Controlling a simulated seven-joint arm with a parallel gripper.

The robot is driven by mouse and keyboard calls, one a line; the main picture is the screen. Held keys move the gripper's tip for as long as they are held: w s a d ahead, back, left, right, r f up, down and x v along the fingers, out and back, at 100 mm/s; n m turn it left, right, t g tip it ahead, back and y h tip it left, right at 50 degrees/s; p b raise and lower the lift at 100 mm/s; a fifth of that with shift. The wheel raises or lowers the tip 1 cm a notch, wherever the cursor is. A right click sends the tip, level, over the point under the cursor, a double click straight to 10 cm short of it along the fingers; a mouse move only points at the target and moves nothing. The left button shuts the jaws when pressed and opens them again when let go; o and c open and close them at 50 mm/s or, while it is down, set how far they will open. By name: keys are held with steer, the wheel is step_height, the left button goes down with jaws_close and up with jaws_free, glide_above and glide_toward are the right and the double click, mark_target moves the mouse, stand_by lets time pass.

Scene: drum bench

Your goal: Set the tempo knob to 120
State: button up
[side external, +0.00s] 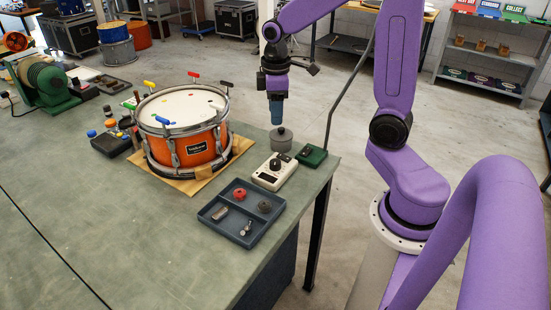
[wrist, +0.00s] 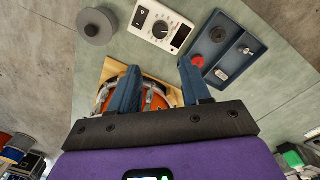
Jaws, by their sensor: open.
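The tempo knob (wrist: 160,29) is a dark round dial on a white box (wrist: 148,12), with a dark display (wrist: 181,36) beside it. In the side view the white box (side external: 268,180) sits near the table's right edge, with the knob (side external: 275,165) on top. The dial numbers are too small to read. My gripper (side external: 276,123) points down above the table, beyond the white box and over a grey round weight (side external: 281,140). In the wrist view my gripper's (wrist: 160,82) blue fingers are apart with nothing between them, clear of the knob.
A blue-grey tray (side external: 217,216) with a red piece (side external: 239,195) and small metal parts lies in front of the white box. An orange drum (side external: 195,150) stands left on a tan board. The front tabletop is clear.

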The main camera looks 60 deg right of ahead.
mark_target(275, 162)
steer(key=f, duration=1.6)
steer(key=shift+w+d+f, duration=0.25)
steer(key=shift+d+f, duration=0.1)
steer(key=c, duration=0.8)
